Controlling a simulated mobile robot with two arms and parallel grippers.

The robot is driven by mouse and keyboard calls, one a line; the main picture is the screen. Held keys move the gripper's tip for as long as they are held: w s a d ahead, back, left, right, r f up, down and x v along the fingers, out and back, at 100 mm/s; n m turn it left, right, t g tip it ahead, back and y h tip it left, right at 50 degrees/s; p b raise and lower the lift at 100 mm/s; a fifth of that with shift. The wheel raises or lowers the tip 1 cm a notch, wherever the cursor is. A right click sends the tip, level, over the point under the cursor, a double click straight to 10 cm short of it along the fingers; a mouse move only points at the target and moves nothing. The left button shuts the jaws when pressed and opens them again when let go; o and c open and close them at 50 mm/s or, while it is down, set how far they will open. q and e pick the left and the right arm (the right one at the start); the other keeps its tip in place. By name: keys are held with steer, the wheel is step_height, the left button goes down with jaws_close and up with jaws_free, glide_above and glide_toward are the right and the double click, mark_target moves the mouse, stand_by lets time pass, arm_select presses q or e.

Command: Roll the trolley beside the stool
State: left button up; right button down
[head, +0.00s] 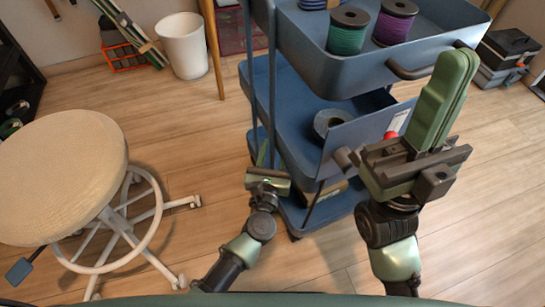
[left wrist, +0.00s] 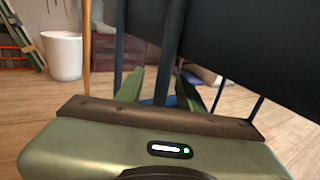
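The blue three-tier trolley (head: 290,100) stands in the middle of the head view, with a dark handle (head: 410,72) on its right side. The round stool (head: 60,165), with a beige seat and white wheeled base, is at the left, apart from the trolley. My left gripper (head: 266,172) is low at the trolley's near left side. In the left wrist view its green fingers (left wrist: 172,88) are spread, with a dark blue post (left wrist: 163,84) showing between them; contact is unclear. My right gripper (head: 450,95) points upward, fingers together, in front of the handle; I see nothing between them.
Green and purple spools (head: 348,32) sit on the trolley's top tier, and a grey roll (head: 329,122) on the middle one. A white bin (head: 183,46) stands behind the stool. Dark cases (head: 504,55) are at the back right. Wooden floor between stool and trolley is clear.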

arm_select(q)
jaws_close()
stand_by(1.5)
